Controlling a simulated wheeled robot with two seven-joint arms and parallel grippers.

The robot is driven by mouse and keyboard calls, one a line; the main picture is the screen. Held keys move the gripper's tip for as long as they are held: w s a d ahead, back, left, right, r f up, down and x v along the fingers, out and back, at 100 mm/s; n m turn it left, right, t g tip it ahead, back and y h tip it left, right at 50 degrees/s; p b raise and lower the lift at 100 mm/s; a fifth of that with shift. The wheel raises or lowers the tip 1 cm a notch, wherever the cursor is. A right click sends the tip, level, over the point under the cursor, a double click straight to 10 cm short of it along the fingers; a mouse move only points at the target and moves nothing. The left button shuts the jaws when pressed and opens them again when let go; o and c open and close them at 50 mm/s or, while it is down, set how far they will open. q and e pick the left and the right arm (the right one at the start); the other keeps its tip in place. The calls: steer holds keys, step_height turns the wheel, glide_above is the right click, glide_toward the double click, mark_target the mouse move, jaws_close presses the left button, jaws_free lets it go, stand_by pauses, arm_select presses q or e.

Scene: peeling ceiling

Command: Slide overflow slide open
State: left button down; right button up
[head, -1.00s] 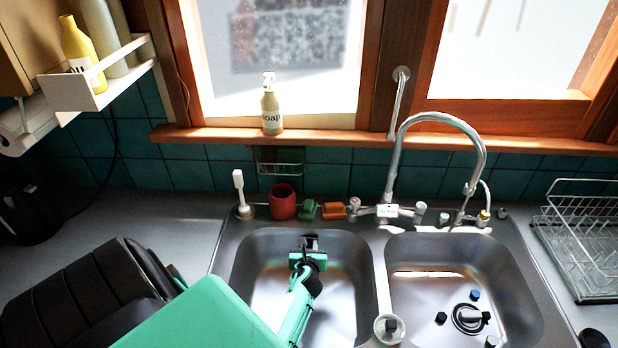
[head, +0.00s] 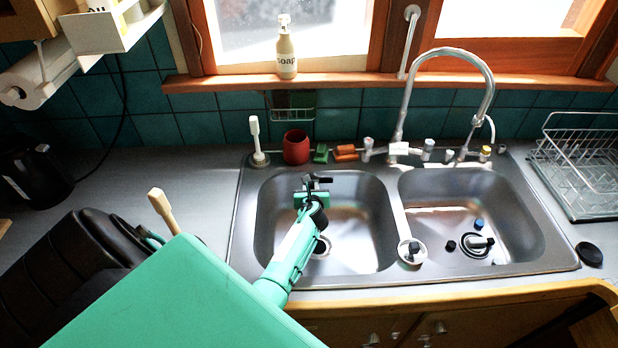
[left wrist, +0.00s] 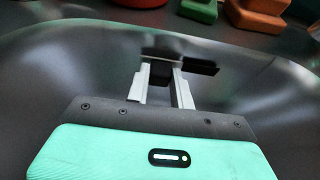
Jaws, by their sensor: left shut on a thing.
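The overflow slide is a small dark piece (head: 324,180) on the upper back wall of the left sink basin (head: 270,215). My left gripper (head: 312,184) reaches down into that basin from the front and is shut on the slide. In the left wrist view, the two pale fingers of my left gripper (left wrist: 160,82) close around a black block. A flat black part of the slide (left wrist: 201,67) sticks out to the right of the fingers. The fingers and wrist hide part of the slide. My right gripper is not in view.
A red cup (head: 296,147), a green block (head: 321,153) and an orange sponge (head: 346,153) stand behind the basin. The faucet (head: 402,105) rises between the basins. The right basin (head: 520,215) holds a black drain fitting. A dish rack (head: 580,165) stands at the right.

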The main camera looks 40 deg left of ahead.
arm_select(q)
steer(key=c, duration=1.6)
jaws_free()
steer(key=shift+s+a+f, duration=0.1)
steer(key=shift+s+f, duration=0.05)
steer(key=o, duration=0.4)
steer(key=shift+a, duration=0.1)
steer(key=shift+c, duration=0.2)
steer(key=shift+o, duration=0.2)
steer(key=shift+s, duration=0.1)
steer(key=b+v, duration=0.1)
steer(key=v, duration=1.3)
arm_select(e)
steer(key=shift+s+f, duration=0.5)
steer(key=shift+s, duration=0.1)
arm_select(q)
steer(key=shift+a, duration=0.1)
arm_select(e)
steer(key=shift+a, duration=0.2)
